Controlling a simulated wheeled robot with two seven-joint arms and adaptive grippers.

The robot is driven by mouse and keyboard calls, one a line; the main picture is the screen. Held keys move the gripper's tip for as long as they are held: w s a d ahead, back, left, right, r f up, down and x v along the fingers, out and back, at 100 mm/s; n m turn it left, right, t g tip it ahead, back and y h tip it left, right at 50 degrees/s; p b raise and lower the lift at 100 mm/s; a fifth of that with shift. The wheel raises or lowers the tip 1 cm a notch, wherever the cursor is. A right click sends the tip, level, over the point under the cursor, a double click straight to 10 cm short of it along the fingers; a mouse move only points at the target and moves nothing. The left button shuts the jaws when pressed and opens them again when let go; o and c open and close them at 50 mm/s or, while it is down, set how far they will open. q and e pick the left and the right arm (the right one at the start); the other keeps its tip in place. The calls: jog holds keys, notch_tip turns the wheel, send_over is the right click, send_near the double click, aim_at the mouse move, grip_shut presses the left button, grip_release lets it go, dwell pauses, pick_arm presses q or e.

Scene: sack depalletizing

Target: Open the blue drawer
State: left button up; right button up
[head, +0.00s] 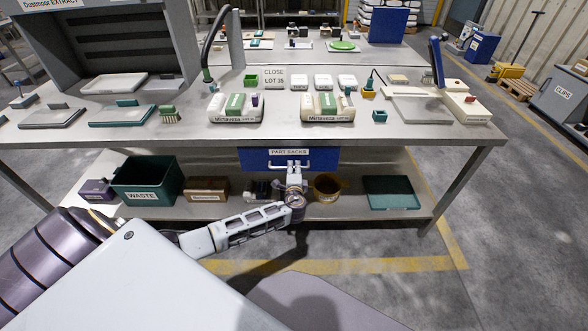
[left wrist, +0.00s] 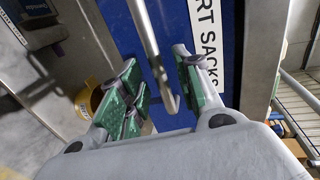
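The blue drawer (head: 256,159) is under the front edge of the table and looks shut. It carries a white "PART SACKS" label and a pale bar handle (head: 307,165). My left gripper (head: 294,174) is in front of the drawer at the handle. In the left wrist view the gripper (left wrist: 163,84) has its green-padded fingers spread apart. The metal handle (left wrist: 150,45) runs between them with gaps on both sides, and the blue drawer front (left wrist: 175,30) is behind. My right gripper is not in view.
On the lower shelf (head: 345,205) stand a green WASTE bin (head: 148,181), a brown box (head: 207,189), a round yellow-brown container (head: 327,187) and a green tray (head: 391,193). Two labelled sacks (head: 235,107) (head: 327,107) lie on the table (head: 275,132) above.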

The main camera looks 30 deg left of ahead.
pick_arm(q)
jog(key=shift+x, duration=0.9)
grip_shut()
